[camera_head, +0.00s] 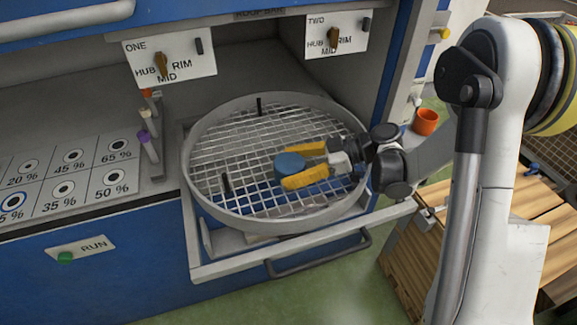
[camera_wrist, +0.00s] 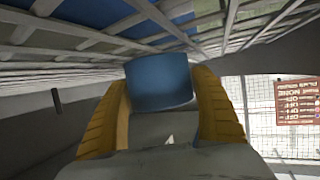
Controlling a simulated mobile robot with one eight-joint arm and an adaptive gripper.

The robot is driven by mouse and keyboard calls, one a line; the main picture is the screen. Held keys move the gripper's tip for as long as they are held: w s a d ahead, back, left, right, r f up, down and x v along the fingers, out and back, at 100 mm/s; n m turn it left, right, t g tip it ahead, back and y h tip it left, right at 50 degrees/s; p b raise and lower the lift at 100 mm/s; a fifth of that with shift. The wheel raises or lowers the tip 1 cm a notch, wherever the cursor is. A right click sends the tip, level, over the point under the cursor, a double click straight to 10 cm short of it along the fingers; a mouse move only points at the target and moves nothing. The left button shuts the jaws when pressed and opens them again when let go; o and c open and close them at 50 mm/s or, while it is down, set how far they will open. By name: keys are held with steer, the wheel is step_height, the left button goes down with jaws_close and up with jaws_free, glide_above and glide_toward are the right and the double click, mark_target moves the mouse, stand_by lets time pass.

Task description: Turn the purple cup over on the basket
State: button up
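The basket (camera_head: 205,213) is a round, grey-rimmed wire mesh tray on a pulled-out drawer. My gripper (camera_head: 298,165) reaches in from the right, low over the mesh, with its yellow fingers lying nearly level. The fingers are shut on a blue, rounded cup-like object (camera_head: 289,167), one on each side of it. In the wrist view this blue object (camera_wrist: 160,82) fills the space between the fingertips, close to the mesh. Whether it touches the mesh I cannot tell. Its opening is not visible. No clearly purple cup shows.
Two black pegs (camera_head: 226,183) stand up from the mesh. A small rack at left holds coloured-tipped sticks (camera_head: 148,145). Dial panels (camera_head: 168,64) hang at the back. The drawer handle (camera_head: 322,262) juts out in front.

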steer(key=shift+o, duration=1.4)
step_height(320, 180, up, 10)
steer(key=shift+r, duration=0.1)
steer(key=shift+s+m+h, duration=0.3)
steer(key=shift+m, duration=0.2)
steer(key=s+d+m+t+h, duration=0.5)
steer(key=s+d+m+h, duration=0.8)
steer(key=s+d+m, duration=0.2)
steer(key=shift+s+d+m+t, duration=0.4)
steer(key=shift+s+m, duration=0.1)
steer(key=shift+s, duration=0.65)
